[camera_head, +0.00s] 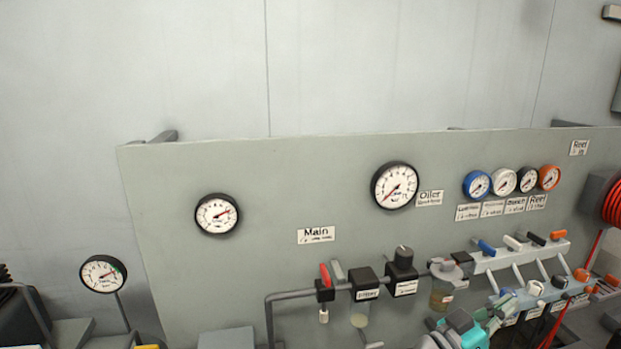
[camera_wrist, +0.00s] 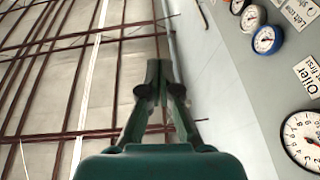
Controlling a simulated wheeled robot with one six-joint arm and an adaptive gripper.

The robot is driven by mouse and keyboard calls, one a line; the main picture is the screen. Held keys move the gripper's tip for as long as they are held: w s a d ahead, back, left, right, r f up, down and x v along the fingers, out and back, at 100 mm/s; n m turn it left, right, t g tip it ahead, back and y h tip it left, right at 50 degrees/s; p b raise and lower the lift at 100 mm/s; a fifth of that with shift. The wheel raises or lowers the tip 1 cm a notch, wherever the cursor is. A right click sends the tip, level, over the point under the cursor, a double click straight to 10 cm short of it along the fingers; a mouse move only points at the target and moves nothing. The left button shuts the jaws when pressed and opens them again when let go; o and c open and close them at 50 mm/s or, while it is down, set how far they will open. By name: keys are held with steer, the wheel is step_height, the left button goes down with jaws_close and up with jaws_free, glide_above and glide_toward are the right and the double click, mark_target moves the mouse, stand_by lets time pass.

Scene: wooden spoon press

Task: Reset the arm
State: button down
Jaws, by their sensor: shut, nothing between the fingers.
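My gripper (camera_wrist: 158,72) shows in the wrist view as a green body with two dark fingers. The fingers are together and nothing is between them. It points up past the edge of the grey panel, clear of the gauges. In the head view, a teal and grey part of my arm (camera_head: 474,336) shows at the bottom edge, in front of the valves at the right. The fingertips cannot be made out in that view.
A grey panel (camera_head: 270,190) carries a large white oiler gauge (camera_head: 394,186), also in the wrist view (camera_wrist: 304,138), and a row of small gauges. A red-handled valve (camera_head: 325,275) and pipes sit below. A red hose reel (camera_head: 612,205) is at right. The upper wall is bare.

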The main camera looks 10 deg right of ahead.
steer(key=s+a+f+n+t+y, duration=0.4)
steer(key=a+f+n+y, duration=0.1)
steer(key=f, duration=0.4)
steer(key=s+a+f+n+t+y, duration=0.3)
steer(key=a+f+n+y, duration=0.15)
steer(key=f, duration=0.45)
steer(key=s+a+f+n+t+y, duration=0.4)
steer(key=f+n+y, duration=0.1)
steer(key=f, duration=0.5)
steer(key=s+a+f+n+y, duration=0.1)
steer(key=s+a+y, duration=0.25)
steer(key=s, duration=0.25)
steer(key=s+a+f+y, duration=0.1)
steer(key=s+a+y, duration=0.1)
steer(key=s+a, duration=0.3)
steer(key=s+a+r+m+y, duration=0.1)
steer(key=s+r, duration=0.6)
steer(key=s, duration=0.6)
steer(key=shift+s+a+r, duration=0.2)
steer(key=shift+s+a, duration=0.2)
steer(key=c, duration=1.9)
jaws_free()
steer(key=shift+m, duration=0.25)
